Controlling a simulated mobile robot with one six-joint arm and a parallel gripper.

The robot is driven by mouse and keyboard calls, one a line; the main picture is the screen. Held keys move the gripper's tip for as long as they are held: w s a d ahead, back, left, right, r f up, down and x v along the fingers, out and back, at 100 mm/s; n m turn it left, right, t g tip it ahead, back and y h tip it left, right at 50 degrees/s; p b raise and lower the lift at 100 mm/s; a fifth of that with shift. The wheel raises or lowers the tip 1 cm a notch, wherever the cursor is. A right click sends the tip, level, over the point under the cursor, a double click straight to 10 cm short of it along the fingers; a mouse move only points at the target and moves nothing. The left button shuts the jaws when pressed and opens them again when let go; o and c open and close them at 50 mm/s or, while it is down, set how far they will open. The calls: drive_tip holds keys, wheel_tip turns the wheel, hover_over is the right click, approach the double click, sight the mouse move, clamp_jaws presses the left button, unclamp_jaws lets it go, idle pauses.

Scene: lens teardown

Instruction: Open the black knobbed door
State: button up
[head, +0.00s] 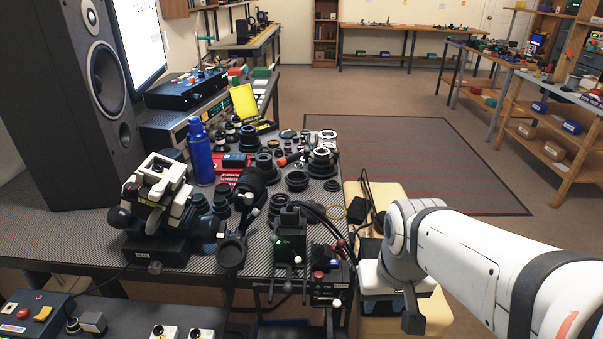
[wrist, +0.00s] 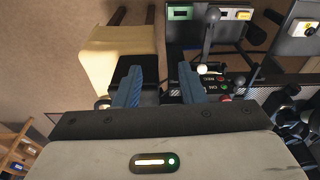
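I cannot clearly pick out a black knobbed door in either view. My gripper shows in the wrist view (wrist: 160,70) with its two blue fingers wide apart and nothing gripped between them. In the head view my gripper hangs low at the right, beside the table's near right corner and over the yellow stool (head: 397,315); its fingertips are mostly hidden there. A black device with a red button and a white-tipped lever (head: 325,287) is at the table's front edge, left of my gripper. It also shows in the wrist view (wrist: 222,82), just right of the fingers.
The patterned table (head: 75,220) holds many lens parts, a blue bottle (head: 199,152) and a tall speaker (head: 60,100). A control panel (head: 125,315) is at front left. Shelving (head: 545,120) stands at right. Open floor and a dark mat (head: 410,160) lie beyond the stool.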

drive_tip(key=shift+w+d, duration=0.2)
drive_tip(key=shift+w, duration=0.45)
drive_tip(key=shift+o, duration=0.4)
drive_tip(key=shift+r, duration=0.1)
drive_tip(key=shift+o, duration=0.4)
drive_tip(key=shift+w+r+p, duration=0.2)
drive_tip(key=shift+r+p, duration=0.05)
drive_tip(key=shift+p, duration=0.1)
wheel_tip(320, 180, up, 7)
drive_tip(key=n+g+h+p, duration=0.4)
drive_tip(key=n+h+p, duration=0.1)
drive_tip(key=n+p, duration=1.45)
hover_over(315, 246)
drive_tip(key=w+a, duration=0.1)
drive_tip(key=a, duration=0.2)
drive_tip(key=x, duration=0.7)
drive_tip(key=shift+w+a+f, duration=0.1)
drive_tip(key=shift+w+f, duration=0.05)
drive_tip(key=shift+f, duration=0.25)
